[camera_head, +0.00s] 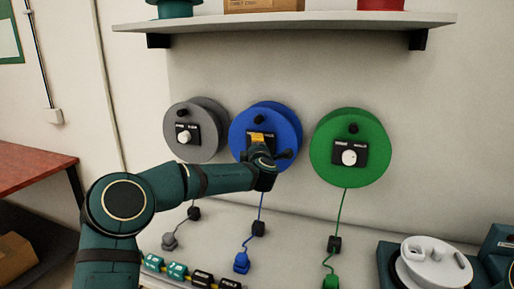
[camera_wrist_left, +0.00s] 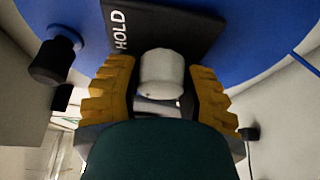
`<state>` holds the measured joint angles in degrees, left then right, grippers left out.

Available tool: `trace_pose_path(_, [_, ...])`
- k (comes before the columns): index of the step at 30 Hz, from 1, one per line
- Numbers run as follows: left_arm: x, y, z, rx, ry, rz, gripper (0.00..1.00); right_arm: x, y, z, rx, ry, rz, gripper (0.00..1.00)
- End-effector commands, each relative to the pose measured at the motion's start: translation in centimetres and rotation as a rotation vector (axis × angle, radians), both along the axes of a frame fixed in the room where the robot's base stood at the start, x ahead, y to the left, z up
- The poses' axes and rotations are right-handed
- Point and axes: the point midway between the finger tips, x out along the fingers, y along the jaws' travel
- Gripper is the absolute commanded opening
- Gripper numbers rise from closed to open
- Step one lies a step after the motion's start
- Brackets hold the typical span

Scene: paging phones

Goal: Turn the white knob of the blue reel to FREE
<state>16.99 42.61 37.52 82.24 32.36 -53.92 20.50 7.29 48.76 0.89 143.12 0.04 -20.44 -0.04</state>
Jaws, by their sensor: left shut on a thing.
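The blue reel (camera_head: 279,122) hangs on the wall between a grey reel and a green reel. My left gripper (camera_head: 260,142) reaches it from the left and covers most of its black label plate in the head view. In the left wrist view the white knob (camera_wrist_left: 161,72) sits between the yellow fingers of my left gripper (camera_wrist_left: 164,92), which is shut on it. The black plate (camera_wrist_left: 165,27) behind the knob shows the word HOLD; the other word is hidden. Which way the knob points I cannot tell. My right gripper is not in view.
The grey reel (camera_head: 208,116) and the green reel (camera_head: 373,138) flank the blue one, each with its own knob. A black crank knob (camera_wrist_left: 55,55) stands out from the blue reel. A shelf (camera_head: 285,21) runs above. Cords and plugs hang below.

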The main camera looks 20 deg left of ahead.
Motion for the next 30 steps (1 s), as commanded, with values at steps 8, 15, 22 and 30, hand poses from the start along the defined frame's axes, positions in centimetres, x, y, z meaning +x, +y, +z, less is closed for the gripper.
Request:
trace_pose_path(8, [0.0,0.0,0.2,0.0,-0.004,0.001,0.74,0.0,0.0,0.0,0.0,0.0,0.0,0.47])
trace_pose_path(15, [-0.1,-0.1,0.1,0.002,-0.002,0.0,0.74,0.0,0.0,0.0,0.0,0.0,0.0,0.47])
trace_pose_path(22, [-2.3,-0.9,0.2,0.004,-0.002,-0.002,0.74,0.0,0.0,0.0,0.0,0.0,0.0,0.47])
trace_pose_path(30, [-7.1,-2.7,0.3,0.004,-0.003,-0.002,0.74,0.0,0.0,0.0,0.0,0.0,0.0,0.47])
